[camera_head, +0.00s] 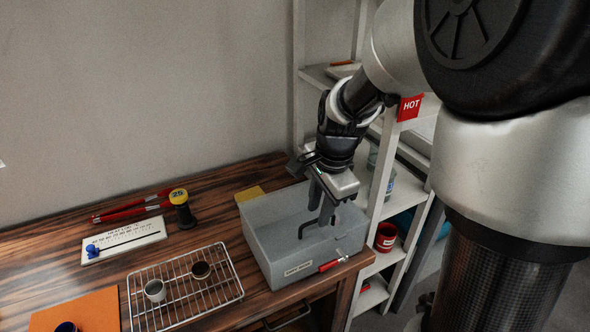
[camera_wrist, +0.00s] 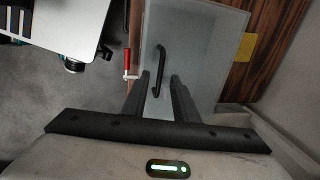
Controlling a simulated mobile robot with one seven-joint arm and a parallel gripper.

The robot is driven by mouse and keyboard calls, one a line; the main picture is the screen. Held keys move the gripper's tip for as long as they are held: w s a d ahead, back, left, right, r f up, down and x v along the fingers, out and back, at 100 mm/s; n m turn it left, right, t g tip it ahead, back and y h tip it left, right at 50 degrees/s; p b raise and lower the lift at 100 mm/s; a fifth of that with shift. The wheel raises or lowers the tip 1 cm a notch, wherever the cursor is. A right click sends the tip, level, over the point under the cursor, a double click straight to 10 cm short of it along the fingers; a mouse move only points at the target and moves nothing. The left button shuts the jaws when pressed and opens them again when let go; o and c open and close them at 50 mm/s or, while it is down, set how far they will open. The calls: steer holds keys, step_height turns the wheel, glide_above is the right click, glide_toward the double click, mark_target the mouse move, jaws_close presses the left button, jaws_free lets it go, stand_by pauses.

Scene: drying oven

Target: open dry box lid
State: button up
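The dry box (camera_head: 262,250) is a grey translucent box with a label on its front, standing at the right end of the wooden table. Its pale lid (camera_wrist: 205,45) looks closed in the wrist view and carries a dark bar handle (camera_head: 306,229). The handle also shows in the wrist view (camera_wrist: 160,62). A red-handled latch (camera_head: 333,263) sits at the front edge of the box, also seen in the wrist view (camera_wrist: 127,62). My gripper (camera_head: 321,205) points down over the lid, open, with its fingers apart near the handle. Contact with the handle cannot be told.
A wire rack (camera_head: 185,287) with two cups stands left of the box. Behind it are a timer-like yellow-and-black object (camera_head: 181,207), a white board (camera_head: 123,240) and red tongs (camera_head: 130,209). A white shelf (camera_head: 398,243) with a HOT sign (camera_head: 410,107) stands close on the right.

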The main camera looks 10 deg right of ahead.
steer(key=shift+w+f, duration=0.15)
steer(key=shift+f, duration=0.65)
jaws_close()
stand_by(0.9)
